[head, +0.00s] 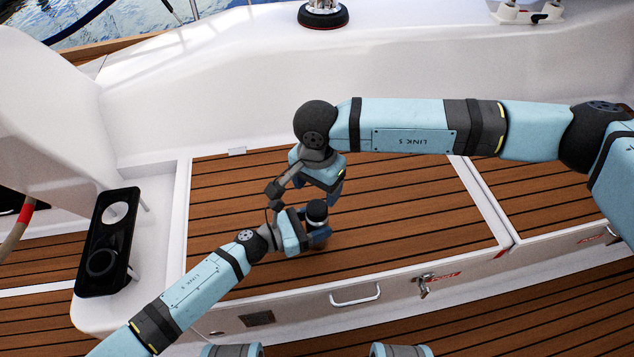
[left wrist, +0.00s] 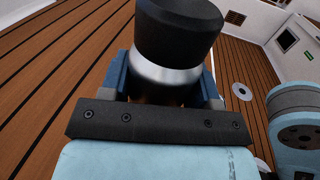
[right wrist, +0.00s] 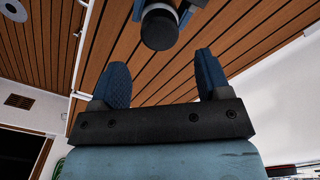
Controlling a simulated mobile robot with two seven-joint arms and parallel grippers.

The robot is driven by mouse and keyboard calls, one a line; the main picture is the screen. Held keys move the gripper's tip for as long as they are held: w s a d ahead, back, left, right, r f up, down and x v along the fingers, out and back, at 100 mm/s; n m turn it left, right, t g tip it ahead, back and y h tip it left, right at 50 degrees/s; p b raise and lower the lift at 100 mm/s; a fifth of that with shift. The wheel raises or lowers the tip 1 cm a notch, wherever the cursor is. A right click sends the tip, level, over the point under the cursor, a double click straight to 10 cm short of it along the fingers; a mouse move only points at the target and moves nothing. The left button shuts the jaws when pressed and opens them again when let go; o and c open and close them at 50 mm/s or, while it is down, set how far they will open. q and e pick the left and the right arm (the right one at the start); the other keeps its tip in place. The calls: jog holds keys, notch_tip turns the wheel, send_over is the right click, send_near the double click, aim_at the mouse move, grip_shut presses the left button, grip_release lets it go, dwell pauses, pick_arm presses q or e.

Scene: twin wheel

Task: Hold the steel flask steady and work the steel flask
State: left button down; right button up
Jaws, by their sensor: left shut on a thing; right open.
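The steel flask (head: 316,211) stands on the slatted wooden seat, its black cap uppermost. In the left wrist view the black cap and bright steel body of the flask (left wrist: 165,72) rise between the fingers. My left gripper (head: 318,236) is shut on the flask body from the left; the fingers hide its lower part. My right gripper (head: 333,192) is open and empty, just above and behind the flask. In the right wrist view the flask cap (right wrist: 160,28) lies beyond the open fingertips (right wrist: 160,70), apart from them.
The wooden seat (head: 420,215) is clear around the flask. A black holder panel (head: 107,240) with round openings is at the left. A locker handle (head: 355,297) and a latch (head: 425,286) are on the front face. A winch (head: 323,14) sits on the white ledge behind.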

aim_at(317, 206)
notch_tip(317, 206, down, 7)
jog(key=shift+f, duration=0.2)
dwell(0.3)
jog(key=c, duration=0.9)
jog(key=o, duration=1.1)
jog(key=shift+c, duration=0.2)
jog(key=shift+r, duration=0.15)
notch_tip(317, 206, up, 12)
